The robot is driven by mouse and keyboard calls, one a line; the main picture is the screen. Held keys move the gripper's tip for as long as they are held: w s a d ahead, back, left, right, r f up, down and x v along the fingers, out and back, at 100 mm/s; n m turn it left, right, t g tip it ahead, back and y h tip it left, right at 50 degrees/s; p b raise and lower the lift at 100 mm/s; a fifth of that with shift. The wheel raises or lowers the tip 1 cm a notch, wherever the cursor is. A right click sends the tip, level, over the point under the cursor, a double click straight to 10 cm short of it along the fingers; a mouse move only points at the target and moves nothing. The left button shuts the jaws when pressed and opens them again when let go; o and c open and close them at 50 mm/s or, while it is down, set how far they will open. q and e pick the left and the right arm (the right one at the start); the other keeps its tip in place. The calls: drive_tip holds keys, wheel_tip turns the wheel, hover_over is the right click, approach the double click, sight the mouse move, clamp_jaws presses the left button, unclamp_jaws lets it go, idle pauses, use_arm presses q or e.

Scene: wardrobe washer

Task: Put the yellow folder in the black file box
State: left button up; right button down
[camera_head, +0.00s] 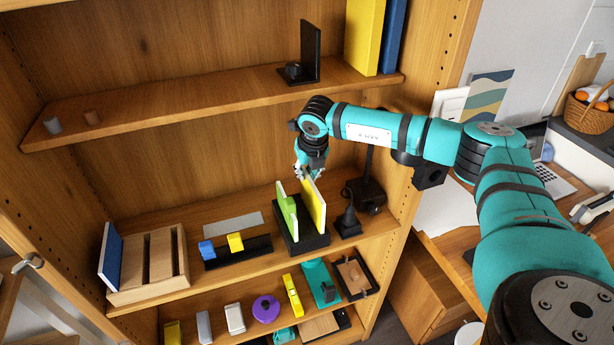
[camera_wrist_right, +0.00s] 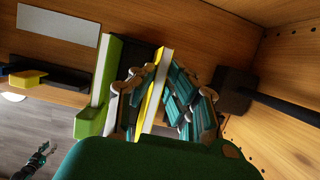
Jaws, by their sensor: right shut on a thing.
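The yellow folder (camera_head: 316,208) stands nearly upright at the right side of the black file box (camera_head: 309,242) on the middle shelf. Its lower edge meets the box, but I cannot tell how deep it sits. My right gripper (camera_head: 308,174) is shut on its upper edge. In the right wrist view the fingers (camera_wrist_right: 162,84) close around the yellow folder (camera_wrist_right: 154,100). A green folder (camera_head: 286,215) stands in the box to the left, with a gap between them. A small teal and black part at the wrist view's lower left looks like my left gripper (camera_wrist_right: 36,158); its jaws are unclear.
A black stand (camera_head: 348,224) is close to the box's right. A wooden divided box (camera_head: 148,262) with a blue book (camera_head: 110,257) is at the shelf's left. A black tray (camera_head: 237,253) with small blocks lies between. The upper shelf (camera_head: 215,104) overhangs behind my gripper.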

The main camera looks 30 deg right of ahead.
wheel_tip(320, 180, down, 2)
drive_tip(key=shift+f+p, duration=0.1)
drive_tip(key=shift+p, duration=0.35)
drive_tip(key=shift+f, duration=0.3)
drive_tip(key=shift+f+b, duration=0.2)
drive_tip(key=shift+b, duration=0.1)
drive_tip(key=c, duration=1.4)
unclamp_jaws()
drive_tip(key=shift+r, duration=0.1)
